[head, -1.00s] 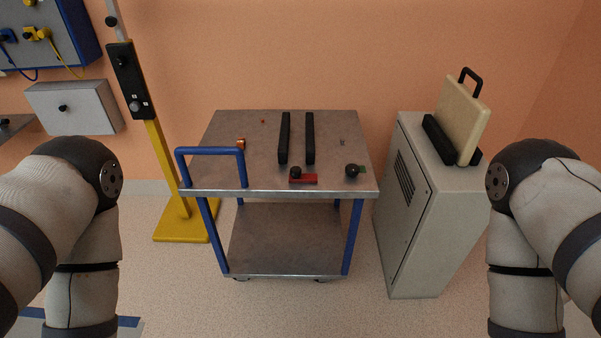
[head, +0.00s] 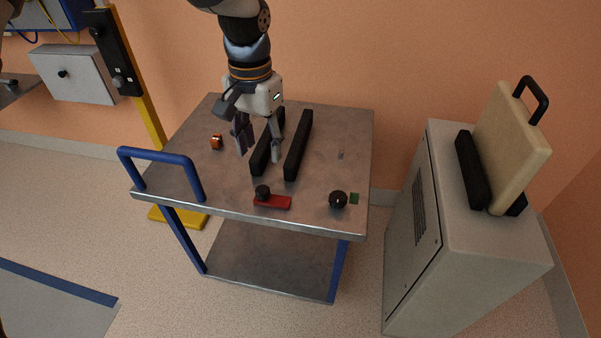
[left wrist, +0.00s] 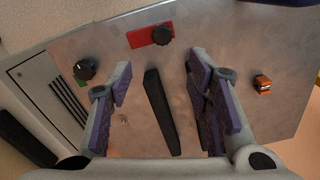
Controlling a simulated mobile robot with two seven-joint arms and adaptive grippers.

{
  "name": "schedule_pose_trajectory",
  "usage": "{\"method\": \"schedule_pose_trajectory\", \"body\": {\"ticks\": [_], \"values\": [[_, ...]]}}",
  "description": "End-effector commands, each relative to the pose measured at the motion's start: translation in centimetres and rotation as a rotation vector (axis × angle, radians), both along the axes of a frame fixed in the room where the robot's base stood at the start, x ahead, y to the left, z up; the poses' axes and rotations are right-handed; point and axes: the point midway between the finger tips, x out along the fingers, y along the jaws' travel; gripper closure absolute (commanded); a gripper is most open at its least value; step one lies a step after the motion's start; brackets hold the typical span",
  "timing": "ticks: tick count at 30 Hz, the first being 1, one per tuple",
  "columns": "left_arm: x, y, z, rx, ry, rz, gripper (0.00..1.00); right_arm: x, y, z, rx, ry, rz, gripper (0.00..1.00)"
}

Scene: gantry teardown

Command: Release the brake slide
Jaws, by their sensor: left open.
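A red slide plate with a black knob, which looks like the brake slide (head: 273,202), lies at the cart top's front edge. In the left wrist view the red plate (left wrist: 143,37) is at the top, its knob at the plate's right end. My left gripper (head: 260,153) is open and points down over the cart's black rails, behind the red plate and apart from it. In the left wrist view its fingers (left wrist: 160,82) are spread with a black rail between them and nothing held. My right gripper is not in view.
The metal cart top (head: 335,125) carries two black rails (head: 299,145), a round black knob (head: 338,200) beside a green mark, and an orange part (head: 216,142). A blue handle (head: 160,156) rises at the left. A grey cabinet (head: 450,230) stands right, bearing a cream panel (head: 505,150).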

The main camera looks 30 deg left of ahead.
Motion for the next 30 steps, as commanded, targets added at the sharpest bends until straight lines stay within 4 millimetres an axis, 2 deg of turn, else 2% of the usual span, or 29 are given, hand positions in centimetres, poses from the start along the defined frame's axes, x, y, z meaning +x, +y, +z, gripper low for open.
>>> {"method": "schedule_pose_trajectory", "body": {"ticks": [9, 13, 18, 25, 26, 30], "values": [[-0.3, 0.0, -7.9, -0.001, 0.012, 0.000, 0.54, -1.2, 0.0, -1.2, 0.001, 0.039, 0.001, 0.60], [-0.2, 0.0, -10.4, -0.001, 0.008, -0.001, 0.54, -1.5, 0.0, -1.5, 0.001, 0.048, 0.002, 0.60], [-0.2, 0.0, -11.8, -0.001, 0.004, -0.002, 0.54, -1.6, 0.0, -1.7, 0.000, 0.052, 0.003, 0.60], [-0.1, 0.0, -11.8, -0.001, 0.001, -0.001, 0.54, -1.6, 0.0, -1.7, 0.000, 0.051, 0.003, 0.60], [-0.1, 0.0, -11.8, -0.001, 0.001, -0.001, 0.56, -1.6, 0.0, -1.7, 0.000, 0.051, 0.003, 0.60], [-0.2, 0.0, -11.8, -0.001, 0.002, -0.001, 0.88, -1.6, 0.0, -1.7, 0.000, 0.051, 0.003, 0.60]]}}
